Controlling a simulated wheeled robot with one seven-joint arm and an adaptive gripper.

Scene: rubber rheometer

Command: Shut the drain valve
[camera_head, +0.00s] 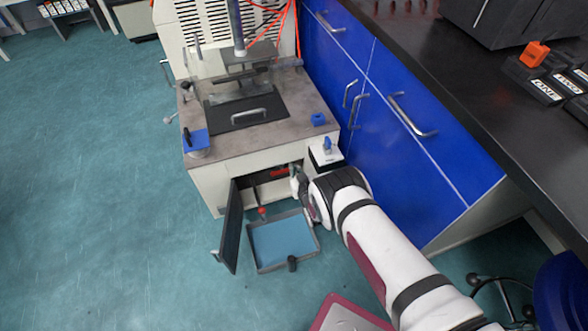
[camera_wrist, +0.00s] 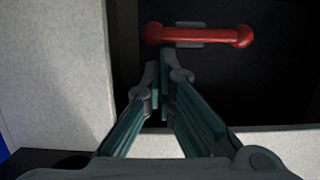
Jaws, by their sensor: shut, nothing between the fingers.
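A red bar-shaped handle (camera_wrist: 198,36), which looks like the drain valve's lever, lies level across a grey mount in the wrist view. Red also shows inside the open lower cabinet in the head view (camera_head: 280,171). My gripper (camera_wrist: 160,75) is shut and empty, its fingertips just below the left half of the red handle in the picture. I cannot tell whether they touch it. In the head view my gripper (camera_head: 296,177) is at the right side of the cabinet opening, partly hidden by my arm.
The cabinet's dark door (camera_head: 232,227) stands open on the left. A shallow tray (camera_head: 282,243) with a blue bottom lies in front of the opening, with a small red part (camera_head: 262,212) near its far left corner. Blue cabinets (camera_head: 400,140) stand close on the right. Open floor lies left.

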